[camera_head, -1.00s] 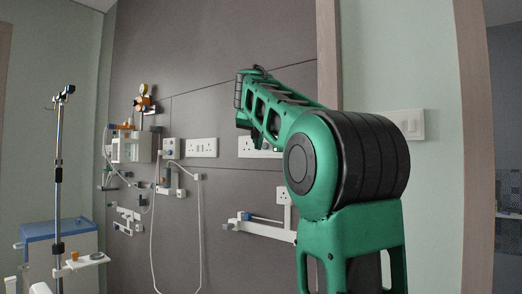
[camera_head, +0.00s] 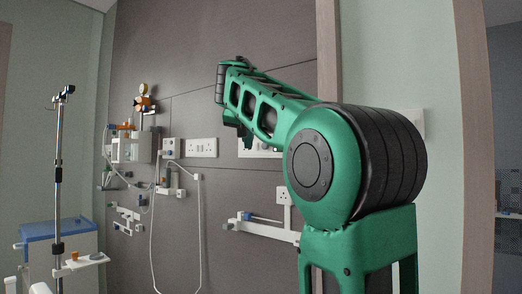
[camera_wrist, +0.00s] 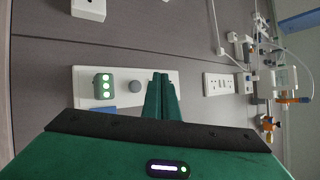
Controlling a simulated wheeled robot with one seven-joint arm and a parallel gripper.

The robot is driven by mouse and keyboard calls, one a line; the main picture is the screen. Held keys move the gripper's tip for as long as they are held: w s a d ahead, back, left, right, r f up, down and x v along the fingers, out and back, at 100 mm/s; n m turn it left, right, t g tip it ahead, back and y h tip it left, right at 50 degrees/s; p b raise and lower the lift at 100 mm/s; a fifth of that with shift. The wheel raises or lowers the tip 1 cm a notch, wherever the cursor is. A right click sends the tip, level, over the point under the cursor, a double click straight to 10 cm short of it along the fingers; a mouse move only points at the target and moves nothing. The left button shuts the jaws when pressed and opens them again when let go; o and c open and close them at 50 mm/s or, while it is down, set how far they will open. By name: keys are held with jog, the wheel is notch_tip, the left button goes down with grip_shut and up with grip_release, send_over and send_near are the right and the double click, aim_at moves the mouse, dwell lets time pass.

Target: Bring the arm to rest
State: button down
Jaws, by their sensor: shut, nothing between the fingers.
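My green arm is raised at the right of the head view, its forearm pointing left and slightly up in front of the grey wall panel. In the wrist view my gripper (camera_wrist: 161,80) shows as two green fingers lying together, shut and empty. Behind the fingertips is a white wall plate (camera_wrist: 133,76) with a green-lit switch block and a round knob. I cannot tell how far the fingers are from it.
An IV pole (camera_head: 58,180) and a blue-topped cabinet (camera_head: 58,228) stand at the left. Sockets (camera_head: 202,147), a white wall bracket (camera_head: 262,229) and hanging tubes line the wall panel (camera_head: 225,55). A wooden door frame (camera_head: 474,120) stands at the right.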

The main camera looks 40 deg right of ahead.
jog(key=shift+s+a, duration=0.1)
jog(key=shift+a, duration=0.4)
jog(key=s+a+f+n+g+y, duration=0.15)
jog(key=s+f, duration=0.35)
jog(key=f, duration=0.5)
jog(key=s+a+f+n+g+y, duration=0.15)
jog(key=s+f, duration=0.35)
jog(key=f, duration=0.5)
jog(key=s+a+f+g+y, duration=0.1)
jog(key=s+a+f+g, duration=0.3)
jog(key=f, duration=0.7)
jog(key=s+a+f+n+y, duration=0.1)
jog(key=s+a+f, duration=0.3)
jog(key=s+f, duration=0.5)
jog(key=s+a+f+n+g+y, duration=0.1)
jog(key=s+a+f+y, duration=0.2)
jog(key=s+f, duration=0.7)
jog(key=shift+s+a+f+g+y, duration=0.15)
jog(key=shift+a+f+g+y, duration=0.2)
jog(key=shift+a, duration=0.75)
jog(key=shift+r, duration=0.1)
